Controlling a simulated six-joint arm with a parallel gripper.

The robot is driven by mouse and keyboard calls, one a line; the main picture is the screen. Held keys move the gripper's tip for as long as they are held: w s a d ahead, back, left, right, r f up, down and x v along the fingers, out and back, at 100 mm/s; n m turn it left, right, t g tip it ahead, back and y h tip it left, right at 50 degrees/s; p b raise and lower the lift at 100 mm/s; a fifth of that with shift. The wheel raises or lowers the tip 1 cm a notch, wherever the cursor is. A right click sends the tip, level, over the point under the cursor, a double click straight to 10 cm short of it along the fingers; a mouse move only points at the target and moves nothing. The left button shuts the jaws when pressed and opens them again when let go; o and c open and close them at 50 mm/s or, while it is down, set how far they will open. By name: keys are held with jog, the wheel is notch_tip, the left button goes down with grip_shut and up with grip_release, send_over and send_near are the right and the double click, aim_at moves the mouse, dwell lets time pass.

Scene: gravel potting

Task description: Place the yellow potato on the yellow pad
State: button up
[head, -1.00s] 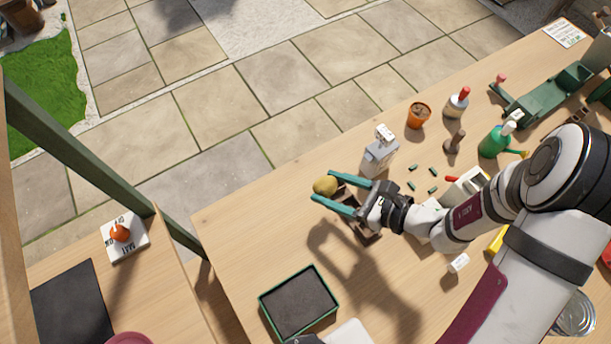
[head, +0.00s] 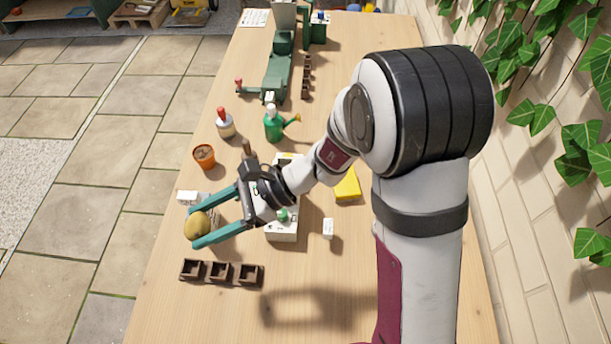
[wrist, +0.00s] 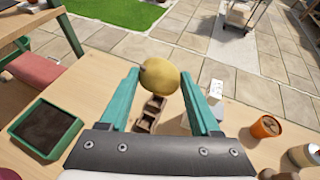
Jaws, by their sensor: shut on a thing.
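The yellow potato (head: 198,224) is held up between the teal fingers of my gripper (head: 204,220), over the left side of the bench in the head view. In the wrist view the potato (wrist: 159,76) sits between the two fingertips. A bright yellow item (head: 348,186), which looks like the yellow pad, lies on the bench right of my wrist. It is apart from the potato, and my arm passes beside it. It does not show in the wrist view.
A brown three-cell tray (head: 220,272) lies near the gripper. A white box (head: 282,229) is partly under my wrist, with a small white block (head: 328,228) beside it.

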jog(key=w+d+m+t, duration=0.1)
jog(key=w+d, duration=0.2)
jog(key=w, duration=0.1)
jog(key=w+d+m+t, duration=0.1)
jog(key=w+d+t, duration=0.1)
jog(key=w, duration=0.3)
jog(key=w+d+m+t, duration=0.1)
jog(key=w+d+m, duration=0.1)
jog(key=w+d, duration=0.2)
jog(key=shift+w+d+t+y, duration=0.15)
jog(key=shift+w+t+y, duration=0.25)
jog(key=shift+w, duration=0.25)
jog(key=w+d+m+t, duration=0.2)
jog(key=w+d+t, duration=0.1)
jog(key=w+d, duration=0.4)
jog(key=m+t+h, duration=0.1)
jog(key=m+t, duration=0.1)
jog(key=m, duration=0.1)
send_over(345, 183)
jog(key=w+d, duration=0.2)
jog(key=w, duration=0.2)
jog(key=f, duration=1.5)
jog(key=shift+s+a, duration=0.3)
jog(key=shift+a, duration=0.05)
jog(key=shift+f, duration=0.1)
jog(key=o, duration=1.4)
